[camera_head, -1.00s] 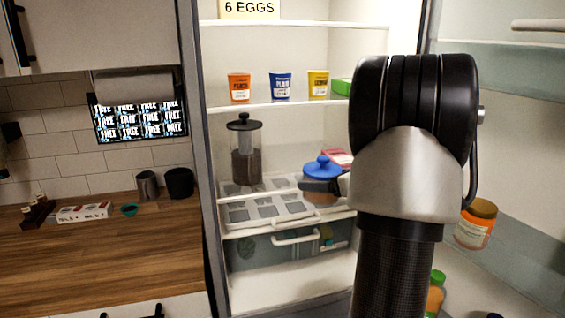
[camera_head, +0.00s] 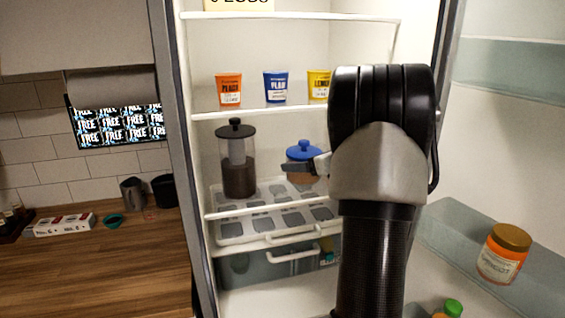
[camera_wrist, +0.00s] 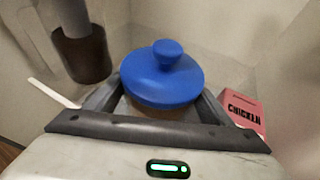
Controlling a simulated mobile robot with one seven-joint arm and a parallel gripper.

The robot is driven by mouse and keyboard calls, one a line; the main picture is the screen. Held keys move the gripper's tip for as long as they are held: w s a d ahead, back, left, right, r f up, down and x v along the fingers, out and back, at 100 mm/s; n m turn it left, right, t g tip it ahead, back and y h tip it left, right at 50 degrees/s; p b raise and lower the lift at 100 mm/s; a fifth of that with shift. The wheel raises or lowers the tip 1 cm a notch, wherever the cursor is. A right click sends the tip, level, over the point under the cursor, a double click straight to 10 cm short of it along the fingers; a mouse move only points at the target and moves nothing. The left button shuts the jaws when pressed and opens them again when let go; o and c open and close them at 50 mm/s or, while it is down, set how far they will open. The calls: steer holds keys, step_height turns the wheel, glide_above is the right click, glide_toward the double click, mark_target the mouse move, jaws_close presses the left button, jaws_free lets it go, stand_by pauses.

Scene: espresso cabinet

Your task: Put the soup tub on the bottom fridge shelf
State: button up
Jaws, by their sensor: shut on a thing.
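The soup tub (camera_head: 304,179) has a blue lid with a round knob and a brownish body. It is inside the open fridge, above the grey-and-white slotted tray at the lower shelf, right of the French press. My gripper (camera_head: 317,165) reaches in from the right and is shut on the tub. In the wrist view the blue lid (camera_wrist: 162,79) sits between the two fingers, and the tub looks upright. Whether its base touches the surface below cannot be told. The bottom fridge shelf (camera_head: 285,210) has its front edge in view; part of it is hidden behind my arm.
A dark French press (camera_head: 238,160) stands left of the tub. A pink chicken box (camera_wrist: 240,109) is close on the right. Several yogurt cups stand on the shelf above. A drawer (camera_head: 265,268) lies below. The open door at right holds an orange jar (camera_head: 503,254).

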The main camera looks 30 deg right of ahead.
steer(key=w, duration=0.3)
steer(key=w+a, duration=0.1)
steer(key=w, duration=0.2)
steer(key=w+p, duration=0.1)
steer(key=w, duration=0.2)
steer(key=shift+w+a+r, duration=0.1)
steer(key=shift+w+a, duration=0.1)
steer(key=shift+w+f, duration=0.1)
steer(key=shift+f, duration=1.65)
steer(key=shift+f, duration=0.15)
steer(key=o, duration=1.8)
steer(key=shift+f, duration=0.1)
steer(key=shift+s+d+r, duration=0.1)
steer(key=shift+s+r, duration=0.2)
steer(key=v, duration=1.1)
steer(key=shift+s+b, duration=0.3)
steer(key=shift+b, duration=0.1)
